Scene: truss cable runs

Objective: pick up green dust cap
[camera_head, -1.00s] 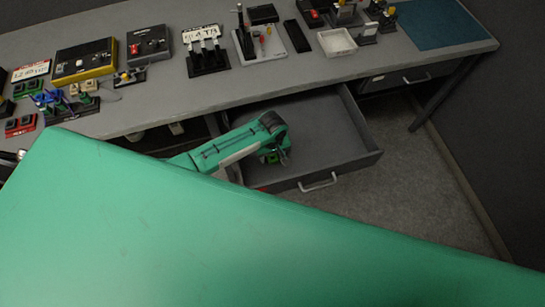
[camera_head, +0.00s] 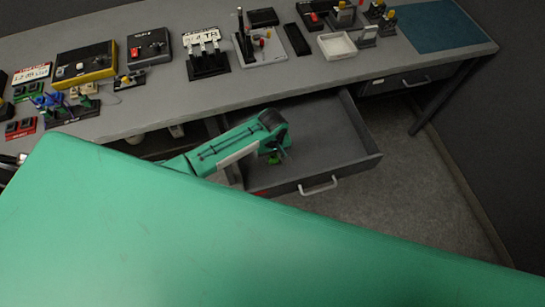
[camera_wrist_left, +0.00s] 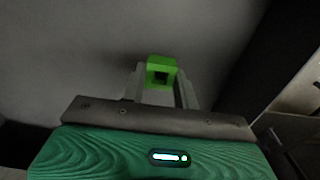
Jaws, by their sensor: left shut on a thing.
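The green dust cap (camera_wrist_left: 161,66) is a small bright green block with a dark square opening. In the left wrist view it sits between the fingertips of my left gripper (camera_wrist_left: 160,84), which is shut on it. In the head view my left gripper (camera_head: 278,156) hangs over the open drawer (camera_head: 325,130), near its left side, with a bit of green at its fingers. I cannot tell how far the cap is above the drawer floor. My right gripper is in neither view.
The grey bench (camera_head: 160,105) carries several devices along its top, a white tray (camera_head: 337,45) and a blue mat (camera_head: 432,25). The drawer front with its handle (camera_head: 319,186) juts out below the bench. A large green part of me covers the lower foreground.

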